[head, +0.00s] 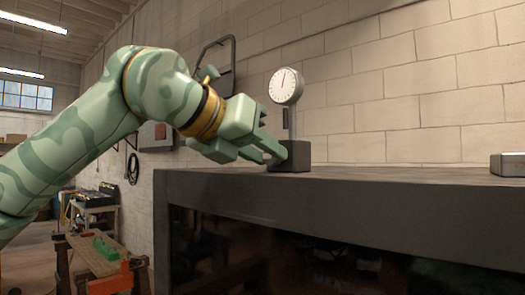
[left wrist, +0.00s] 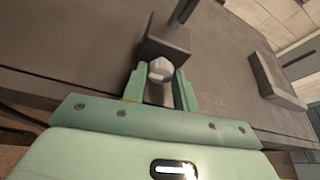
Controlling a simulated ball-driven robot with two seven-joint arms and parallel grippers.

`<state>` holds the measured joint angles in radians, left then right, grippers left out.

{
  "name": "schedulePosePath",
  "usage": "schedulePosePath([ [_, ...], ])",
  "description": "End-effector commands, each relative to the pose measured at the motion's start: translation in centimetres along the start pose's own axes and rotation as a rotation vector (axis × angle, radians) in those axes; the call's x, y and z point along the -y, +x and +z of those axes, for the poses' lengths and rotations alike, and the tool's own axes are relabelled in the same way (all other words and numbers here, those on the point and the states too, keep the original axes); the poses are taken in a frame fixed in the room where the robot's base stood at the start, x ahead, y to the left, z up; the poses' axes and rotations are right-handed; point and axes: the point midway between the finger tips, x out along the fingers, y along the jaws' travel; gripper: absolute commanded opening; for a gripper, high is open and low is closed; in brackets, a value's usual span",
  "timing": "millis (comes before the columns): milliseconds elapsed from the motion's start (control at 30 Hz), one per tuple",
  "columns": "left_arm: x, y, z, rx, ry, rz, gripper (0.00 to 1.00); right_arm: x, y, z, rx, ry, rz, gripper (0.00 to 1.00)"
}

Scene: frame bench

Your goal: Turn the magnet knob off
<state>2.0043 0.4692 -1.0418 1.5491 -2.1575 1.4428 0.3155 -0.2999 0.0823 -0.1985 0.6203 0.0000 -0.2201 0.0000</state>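A dial gauge (head: 286,86) with a white face stands upright on a post over a dark magnetic base block (head: 296,157) on the bench. The base block also shows in the left wrist view (left wrist: 162,43). Its pale magnet knob (left wrist: 160,70) faces my left gripper. My left gripper (head: 272,153) reaches the base from the left. In the left wrist view its two green fingers (left wrist: 160,84) flank the knob, with no clear gap on either side. The knob is hidden in the head view. My right gripper is in neither view.
The dark bench top (head: 400,181) is clear between the base and a grey block (head: 508,165) at the far right. A brick wall stands behind. A wooden sawhorse (head: 97,258) with tools stands below at the left.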

Motion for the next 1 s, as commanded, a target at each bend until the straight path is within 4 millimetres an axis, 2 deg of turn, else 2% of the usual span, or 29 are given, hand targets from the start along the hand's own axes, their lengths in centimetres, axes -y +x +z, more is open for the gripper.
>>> schedulePosePath([
  [33, 0.0, 0.0, 0.0, 0.000, 0.000, 0.000, 0.14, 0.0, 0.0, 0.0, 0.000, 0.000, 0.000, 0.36],
  [67, 0.0, 0.0, 0.0, 0.000, 0.000, 0.000, 0.06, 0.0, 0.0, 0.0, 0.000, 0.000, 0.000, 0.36],
  [100, 0.0, 0.0, 0.0, 0.000, 0.000, 0.000, 0.05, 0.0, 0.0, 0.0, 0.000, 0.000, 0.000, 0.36],
  [200, -0.1, 0.0, -0.1, 0.000, -0.016, -0.007, 0.05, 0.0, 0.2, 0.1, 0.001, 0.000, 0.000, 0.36],
  [400, -0.3, 0.2, -0.3, 0.000, -0.214, -0.089, 0.06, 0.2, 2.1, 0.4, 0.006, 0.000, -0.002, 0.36],
  [667, -0.2, 0.0, 0.0, 0.000, -0.231, -0.095, 0.06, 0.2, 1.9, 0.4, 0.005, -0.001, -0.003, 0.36],
  [700, -0.2, 0.0, 0.0, 0.000, -0.230, -0.095, 0.37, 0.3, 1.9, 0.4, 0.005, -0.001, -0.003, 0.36],
  [767, -0.2, 0.0, 0.0, 0.000, -0.230, -0.095, 0.50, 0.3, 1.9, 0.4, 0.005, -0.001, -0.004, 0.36],
  [1000, -0.2, -0.1, 0.0, 0.000, -0.229, -0.095, 0.50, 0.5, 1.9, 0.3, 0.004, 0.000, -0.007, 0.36],
])
